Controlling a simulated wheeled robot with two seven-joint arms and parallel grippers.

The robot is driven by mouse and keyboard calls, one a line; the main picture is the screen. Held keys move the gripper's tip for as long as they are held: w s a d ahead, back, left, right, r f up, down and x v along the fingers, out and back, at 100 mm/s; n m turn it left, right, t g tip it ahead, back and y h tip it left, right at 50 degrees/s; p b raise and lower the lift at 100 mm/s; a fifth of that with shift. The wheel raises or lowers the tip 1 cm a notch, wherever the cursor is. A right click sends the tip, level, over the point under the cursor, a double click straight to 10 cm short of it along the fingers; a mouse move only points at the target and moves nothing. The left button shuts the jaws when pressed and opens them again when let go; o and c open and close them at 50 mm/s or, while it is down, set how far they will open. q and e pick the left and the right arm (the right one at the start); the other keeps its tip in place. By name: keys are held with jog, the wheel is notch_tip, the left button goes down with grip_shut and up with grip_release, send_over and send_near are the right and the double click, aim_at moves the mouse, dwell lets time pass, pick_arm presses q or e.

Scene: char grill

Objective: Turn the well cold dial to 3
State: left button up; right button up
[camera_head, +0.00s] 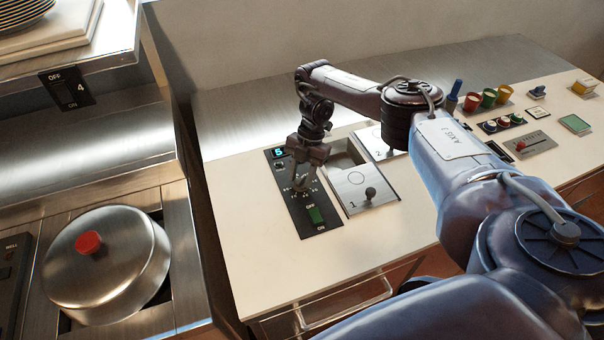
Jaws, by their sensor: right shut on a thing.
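The well cold control panel (325,226) is a black strip on the white counter, beside a steel well. The dial's pointer cannot be made out. My left gripper is not in view.
The steel well lid with a black knob (370,193) lies right of the panel. A domed pot lid with a red knob (89,243) is at lower left. Coloured cups (488,97) and a slider panel (527,145) stand at right. Bare counter (250,240) lies left of the panel.

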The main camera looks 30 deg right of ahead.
jog(key=shift+n, duration=0.6)
jog(key=o, duration=1)
jog(key=shift+w, duration=0.1)
jog(key=b+v, duration=0.1)
jog(key=v, duration=0.6)
jog(key=shift+w+r, duration=0.15)
jog(key=shift+r, duration=0.15)
jog(key=shift+f, duration=0.1)
